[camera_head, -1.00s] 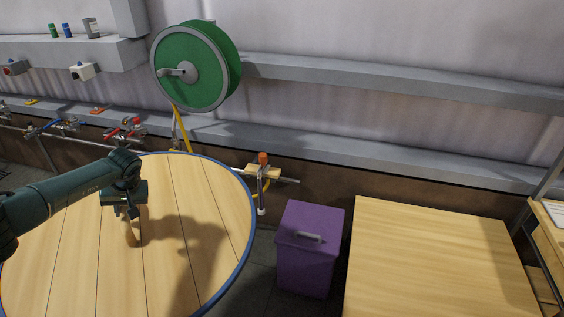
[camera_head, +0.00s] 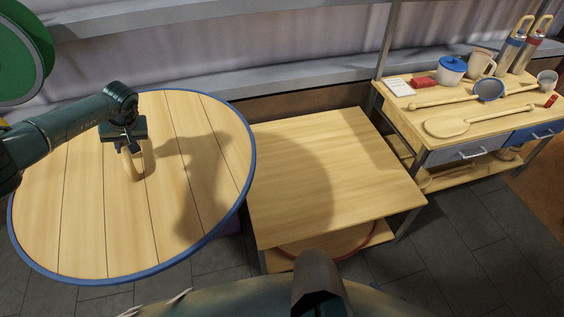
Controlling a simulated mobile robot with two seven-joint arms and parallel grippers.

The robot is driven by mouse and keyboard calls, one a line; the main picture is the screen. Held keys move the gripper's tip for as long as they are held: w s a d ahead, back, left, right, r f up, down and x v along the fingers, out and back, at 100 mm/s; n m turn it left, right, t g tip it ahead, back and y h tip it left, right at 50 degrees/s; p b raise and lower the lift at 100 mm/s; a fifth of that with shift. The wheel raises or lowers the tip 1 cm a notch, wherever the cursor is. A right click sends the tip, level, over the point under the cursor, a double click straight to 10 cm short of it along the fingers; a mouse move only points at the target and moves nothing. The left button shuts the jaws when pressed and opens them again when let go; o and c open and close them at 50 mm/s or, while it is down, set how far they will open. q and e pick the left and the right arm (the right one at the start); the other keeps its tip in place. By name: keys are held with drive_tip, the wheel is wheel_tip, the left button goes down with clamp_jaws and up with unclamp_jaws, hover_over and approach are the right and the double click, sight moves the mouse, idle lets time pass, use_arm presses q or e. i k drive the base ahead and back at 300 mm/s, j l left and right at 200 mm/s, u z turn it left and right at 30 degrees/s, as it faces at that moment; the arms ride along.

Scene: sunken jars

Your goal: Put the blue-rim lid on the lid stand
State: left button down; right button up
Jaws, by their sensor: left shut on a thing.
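The blue-rim lid (camera_head: 82,230) is a large round disc of wooden planks with a blue edge, at the left of the head view. My left gripper (camera_head: 131,150) is over the lid's middle, shut on its upright wooden handle (camera_head: 137,163). The lid looks close to level and casts a curved shadow to its right. A low wooden stand (camera_head: 345,165) with a bare flat top is right of the lid, probably the lid stand. The lid's right edge overlaps the stand's left side in the picture. My right gripper is not in view.
A red-rimmed round thing (camera_head: 372,240) is on the stand's lower shelf. A workbench (camera_head: 510,112) at right holds a blue-lidded pot (camera_head: 451,72), a mug, flasks and spoons. A green reel (camera_head: 20,60) is at upper left. Dark floor (camera_head: 470,250) is clear at lower right.

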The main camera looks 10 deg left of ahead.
sight(326, 174)
drive_tip(key=l+z, duration=0.1)
drive_tip(key=z, duration=0.8)
drive_tip(key=i+l, duration=0.45)
drive_tip(key=i, duration=0.15)
